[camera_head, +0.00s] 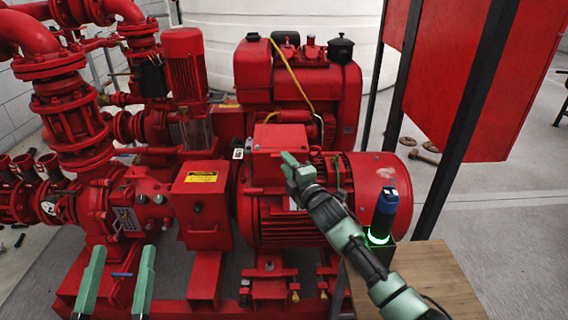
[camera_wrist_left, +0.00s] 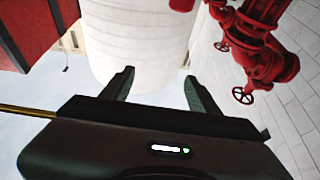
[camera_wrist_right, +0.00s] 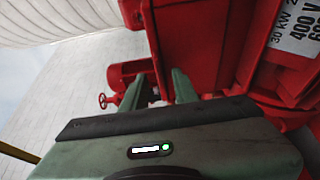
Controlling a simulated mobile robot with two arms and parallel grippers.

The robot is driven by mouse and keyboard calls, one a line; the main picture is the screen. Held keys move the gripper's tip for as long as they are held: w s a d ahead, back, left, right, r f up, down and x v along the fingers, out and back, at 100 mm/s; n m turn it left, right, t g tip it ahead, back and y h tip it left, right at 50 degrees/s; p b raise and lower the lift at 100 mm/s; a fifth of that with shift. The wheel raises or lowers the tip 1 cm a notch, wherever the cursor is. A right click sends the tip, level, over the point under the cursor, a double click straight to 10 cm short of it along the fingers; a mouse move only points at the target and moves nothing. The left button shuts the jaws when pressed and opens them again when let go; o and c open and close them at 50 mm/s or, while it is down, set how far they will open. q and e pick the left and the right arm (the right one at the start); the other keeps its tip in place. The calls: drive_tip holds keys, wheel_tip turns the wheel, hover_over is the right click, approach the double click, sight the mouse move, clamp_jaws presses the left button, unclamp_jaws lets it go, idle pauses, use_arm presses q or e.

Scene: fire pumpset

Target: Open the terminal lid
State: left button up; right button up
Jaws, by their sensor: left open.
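The red terminal box with its lid (camera_head: 280,137) sits on top of the red motor (camera_head: 372,178) in the head view. The lid looks down on the box; whether it is slightly raised I cannot tell. My right gripper (camera_head: 287,172) is at the box's front right corner, close to the lid's edge. In the right wrist view its fingers (camera_wrist_right: 156,80) are apart, with the red box wall (camera_wrist_right: 192,40) just beyond the right finger. Contact with the lid is unclear. My left gripper (camera_head: 124,250) is open and empty at the lower left; its open fingers (camera_wrist_left: 157,75) point towards the white tank.
A red engine (camera_head: 300,80) stands behind the motor, and red pump pipes (camera_head: 70,110) fill the left. A red panel on dark posts (camera_head: 470,80) stands at the right.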

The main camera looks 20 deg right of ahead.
use_arm(q)
drive_tip(key=shift+s+r+t+h, duration=0.1)
drive_tip(key=shift+s+r+t, duration=0.2)
drive_tip(key=shift+r+t, duration=0.25)
drive_tip(key=shift+s+r+t+h, duration=0.1)
drive_tip(key=shift+s+r+t, duration=0.25)
drive_tip(key=shift+r, duration=0.3)
drive_tip(key=shift+s+r+t+h, duration=0.1)
drive_tip(key=shift+s+r+t, duration=0.25)
drive_tip(key=shift+r, duration=0.25)
use_arm(e)
drive_tip(key=shift+w+a, duration=0.15)
drive_tip(key=shift+w, duration=1.05)
clamp_jaws()
